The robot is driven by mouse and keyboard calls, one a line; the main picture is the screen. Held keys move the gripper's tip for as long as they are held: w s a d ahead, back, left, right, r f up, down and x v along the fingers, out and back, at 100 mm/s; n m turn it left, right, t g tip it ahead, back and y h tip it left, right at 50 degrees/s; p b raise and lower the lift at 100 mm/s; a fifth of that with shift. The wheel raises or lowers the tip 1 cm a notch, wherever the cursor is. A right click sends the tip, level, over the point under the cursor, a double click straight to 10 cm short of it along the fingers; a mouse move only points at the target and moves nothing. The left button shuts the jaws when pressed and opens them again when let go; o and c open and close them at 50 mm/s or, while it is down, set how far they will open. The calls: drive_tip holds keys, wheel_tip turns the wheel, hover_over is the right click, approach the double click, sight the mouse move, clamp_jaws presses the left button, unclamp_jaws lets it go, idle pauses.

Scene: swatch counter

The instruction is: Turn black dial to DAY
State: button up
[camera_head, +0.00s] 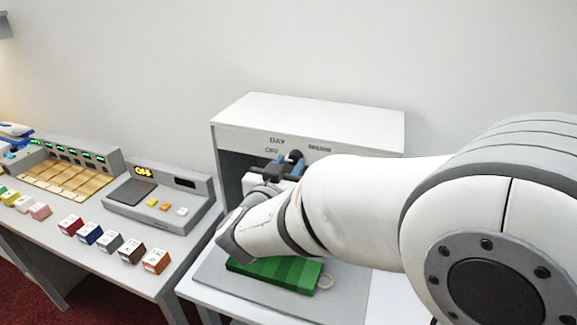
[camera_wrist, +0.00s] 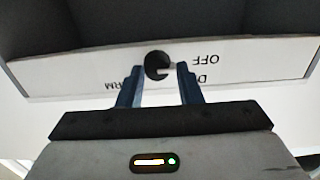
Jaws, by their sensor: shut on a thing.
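The black dial (camera_wrist: 157,65) is on the white front panel of a box, between the two blue fingers of my gripper (camera_wrist: 159,76), which is shut on it. A light mark on the dial's right side in the wrist view points toward the OFF lettering (camera_wrist: 205,59). That view is upside down, and a finger partly hides the DAY label. In the head view the dial (camera_head: 295,156) sits below the DAY label (camera_head: 277,141), with OFF at left and another label at right. My gripper (camera_head: 285,163) is there, largely behind my arm.
The white box (camera_head: 310,112) stands on a table with a grey mat and a green striped swatch (camera_head: 275,272) under my arm. At left, a grey console (camera_head: 160,203), several coloured cubes and a tray rack (camera_head: 65,170) stand on another table.

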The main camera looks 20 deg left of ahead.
drive_tip(key=shift+f+m+b, duration=0.1)
drive_tip(key=shift+m+b, duration=0.2)
drive_tip(key=shift+b, duration=0.15)
drive_tip(key=shift+f+m+b, duration=0.1)
drive_tip(key=shift+m+b, duration=0.9)
drive_tip(key=shift+b, duration=0.15)
drive_tip(key=m+b, duration=0.2)
drive_tip(key=b, duration=0.1)
drive_tip(key=shift+m, duration=0.3)
drive_tip(key=m+b, duration=0.3)
drive_tip(key=shift+b, duration=0.35)
drive_tip(key=m+b, duration=0.3)
drive_tip(key=shift+d+r+m, duration=0.1)
drive_tip(key=shift+r+m, duration=0.15)
drive_tip(key=shift+m, duration=0.05)
drive_tip(key=o, duration=1)
drive_tip(key=shift+r, duration=0.1)
